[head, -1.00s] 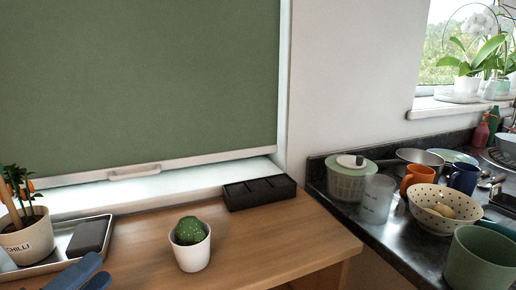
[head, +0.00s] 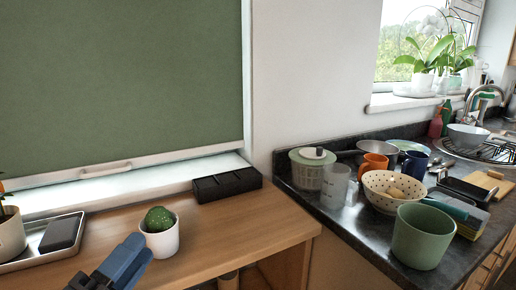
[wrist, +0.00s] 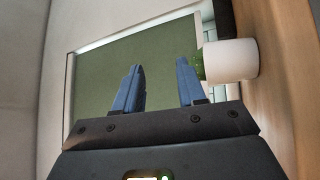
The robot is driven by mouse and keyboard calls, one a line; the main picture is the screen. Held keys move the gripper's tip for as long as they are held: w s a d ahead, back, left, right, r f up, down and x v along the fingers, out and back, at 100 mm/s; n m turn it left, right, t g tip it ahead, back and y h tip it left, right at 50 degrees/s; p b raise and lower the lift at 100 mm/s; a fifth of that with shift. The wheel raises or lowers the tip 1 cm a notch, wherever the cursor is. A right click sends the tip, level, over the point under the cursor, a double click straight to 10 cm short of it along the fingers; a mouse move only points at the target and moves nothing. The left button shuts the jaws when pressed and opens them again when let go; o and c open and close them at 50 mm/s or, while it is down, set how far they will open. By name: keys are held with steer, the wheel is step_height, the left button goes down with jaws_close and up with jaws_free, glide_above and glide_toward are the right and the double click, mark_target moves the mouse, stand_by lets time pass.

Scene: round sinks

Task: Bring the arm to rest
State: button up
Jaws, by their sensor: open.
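My gripper (head: 120,264) shows at the lower left of the head view, with blue fingers over the front of the wooden table. In the wrist view my gripper (wrist: 160,88) has its two blue fingers apart, with nothing between them. A white pot (head: 162,239) with a green cactus (head: 158,218) stands on the table just right of the fingers. The pot also shows right of the fingers in the wrist view (wrist: 232,60). I cannot tell whether a finger touches it.
The wooden table (head: 225,225) has free room right of the pot. A black box (head: 226,185) stands at its back. A tray (head: 30,258) is at the left. The dark counter (head: 345,222) at the right holds a green pot (head: 420,237), a dotted bowl (head: 381,200) and several other dishes.

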steer(key=w+d+r+m+t+h, duration=0.1)
steer(key=w+d+r+t, duration=0.3)
steer(key=d, duration=0.8)
steer(key=w+d+r+m+h, duration=0.1)
steer(key=w+d+h, duration=0.1)
steer(key=w+d, duration=0.75)
steer(key=s+d+r+n+t+y, duration=0.1)
steer(key=s+d+n+t+y, duration=0.2)
steer(key=d+y, duration=0.45)
steer(key=s+d+r+n+t+y, duration=0.1)
steer(key=s+d+n+y, duration=0.25)
steer(key=d, duration=0.75)
steer(key=s+d+f+m+g+y, duration=0.15)
steer(key=s+d+f+g, duration=0.25)
steer(key=s+f, duration=0.4)
steer(key=s+d+f+g+y, duration=0.3)
steer(key=s+d+f, duration=0.2)
steer(key=s, duration=0.6)
steer(key=s+a+f+m+g+h, duration=0.2)
steer(key=s+m, duration=0.5)
steer(key=s, duration=0.4)
steer(key=s+a+f+m+g+h, duration=0.2)
steer(key=s+a+m+g+h, duration=0.1)
steer(key=s+m, duration=0.5)
steer(key=s+a+g, duration=0.1)
steer(key=s, duration=0.2)
steer(key=shift+s+f, duration=0.15)
steer(key=shift+s, duration=0.1)
steer(key=shift+h, duration=0.25)
